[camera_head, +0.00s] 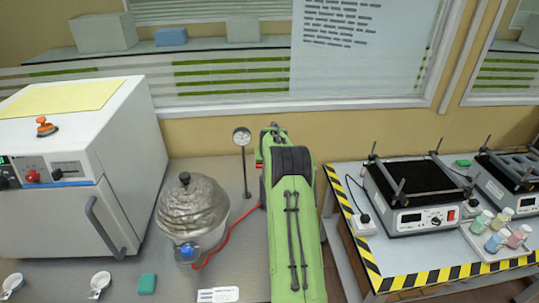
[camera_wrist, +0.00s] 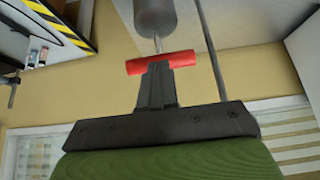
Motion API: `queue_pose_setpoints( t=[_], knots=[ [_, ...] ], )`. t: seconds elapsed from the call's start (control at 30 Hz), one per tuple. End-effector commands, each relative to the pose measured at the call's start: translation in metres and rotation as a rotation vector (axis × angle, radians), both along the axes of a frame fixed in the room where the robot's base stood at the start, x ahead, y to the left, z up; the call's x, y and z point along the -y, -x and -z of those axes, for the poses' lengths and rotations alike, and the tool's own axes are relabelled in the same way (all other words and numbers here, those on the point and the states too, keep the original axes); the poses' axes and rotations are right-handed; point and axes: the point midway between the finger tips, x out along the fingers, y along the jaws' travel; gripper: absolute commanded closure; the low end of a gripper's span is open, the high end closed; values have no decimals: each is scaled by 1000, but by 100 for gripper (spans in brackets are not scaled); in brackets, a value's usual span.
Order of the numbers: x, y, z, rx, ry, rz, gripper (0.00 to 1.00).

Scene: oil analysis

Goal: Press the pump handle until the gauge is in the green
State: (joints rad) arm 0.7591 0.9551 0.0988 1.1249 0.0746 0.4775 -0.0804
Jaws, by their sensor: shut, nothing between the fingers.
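The gauge (camera_head: 242,137) is a small round white dial on a thin upright post, left of my green arm. Its needle and any green zone are too small to read. The red pump handle (camera_wrist: 161,62) is a crossbar on a thin rod below a grey cylinder in the wrist view. In the head view, only a bit of red (camera_head: 258,165) shows beside my arm, likely its end; my arm hides the rest. My gripper (camera_wrist: 157,68) is shut and empty, its tips at the middle of the handle. I cannot tell whether they touch it.
A foil-wrapped vessel (camera_head: 191,213) with a red hose (camera_head: 232,232) stands left of my arm. A white oven (camera_head: 80,170) stands further left. A shaker (camera_head: 415,195) and vials (camera_head: 497,240) are on the right bench with striped edging. A green block (camera_head: 147,284) lies in front.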

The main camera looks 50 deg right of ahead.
Motion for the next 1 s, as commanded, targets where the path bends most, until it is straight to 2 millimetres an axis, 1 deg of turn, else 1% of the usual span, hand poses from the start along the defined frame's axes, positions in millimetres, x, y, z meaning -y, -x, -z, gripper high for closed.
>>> queue_pose_setpoints(
  t=[0.03, 0.1, 0.3, 0.43, 0.6, 1.0],
  knots=[
    [-4, 6, -11, 3, 4, 0, 100],
    [-11, 13, -26, 5, 5, -1, 100],
    [-28, 33, -67, 8, 8, 1, 100],
    [-36, 43, -86, 8, 8, 1, 100],
    [-40, 48, -96, 8, 6, 0, 100],
    [-40, 48, -96, 8, 7, 0, 100]
  ],
)
